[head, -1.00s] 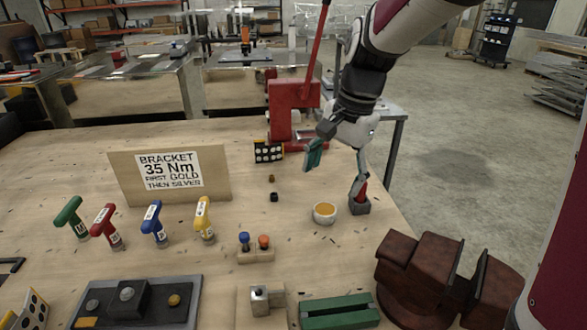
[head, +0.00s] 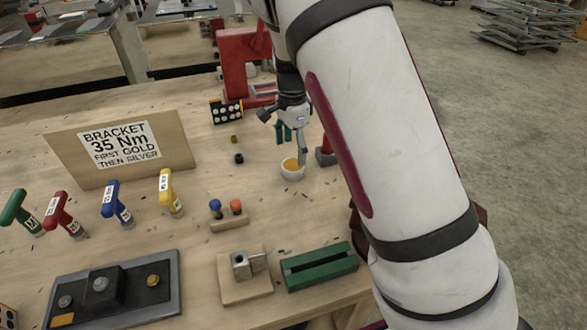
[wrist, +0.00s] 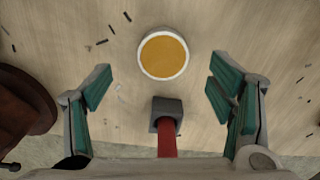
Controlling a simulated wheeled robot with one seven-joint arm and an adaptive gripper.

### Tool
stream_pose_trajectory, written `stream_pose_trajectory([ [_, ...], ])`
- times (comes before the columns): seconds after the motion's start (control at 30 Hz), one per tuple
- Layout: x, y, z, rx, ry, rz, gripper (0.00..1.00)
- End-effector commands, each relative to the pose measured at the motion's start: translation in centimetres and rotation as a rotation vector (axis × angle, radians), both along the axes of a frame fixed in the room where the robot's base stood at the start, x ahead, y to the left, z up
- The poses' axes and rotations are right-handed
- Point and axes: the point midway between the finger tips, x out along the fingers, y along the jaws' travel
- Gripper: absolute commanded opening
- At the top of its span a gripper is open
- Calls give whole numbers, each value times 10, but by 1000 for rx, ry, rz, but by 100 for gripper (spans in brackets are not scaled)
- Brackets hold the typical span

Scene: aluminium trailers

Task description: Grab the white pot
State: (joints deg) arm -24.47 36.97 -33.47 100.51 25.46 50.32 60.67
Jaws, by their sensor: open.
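The white pot (head: 292,171) is a small round white cup with an orange-yellow filling, standing on the wooden workbench. In the wrist view the pot (wrist: 142,59) is seen from above, ahead of the fingertips and roughly centred between them. My gripper (head: 293,142) is open and empty, with green-padded fingers. In the head view it is just above and behind the pot, one finger close to the rim; I cannot tell if it touches. The wrist view shows my gripper (wrist: 157,90) with its fingers spread wide, apart from the pot.
A dark block with a red handle (wrist: 166,120) stands between my fingers, close to the pot; it also shows in the head view (head: 325,155). A red press (head: 236,70) stands behind. A green rail (head: 320,267) and coloured T-handles (head: 115,203) are nearer.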

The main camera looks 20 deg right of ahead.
Motion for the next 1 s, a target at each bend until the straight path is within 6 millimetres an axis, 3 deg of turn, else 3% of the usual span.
stream_pose_trajectory([
  [0.27, 0, 0, -22, 0, 0, 1, 76],
  [0.6, 4, 0, -65, 1, 0, 0, 76],
  [0.9, 4, 0, -71, 1, -2, 1, 76],
  [0.93, 4, 0, -71, 1, -2, 1, 74],
  [1.0, 4, 0, -71, 1, -2, 1, 58],
])
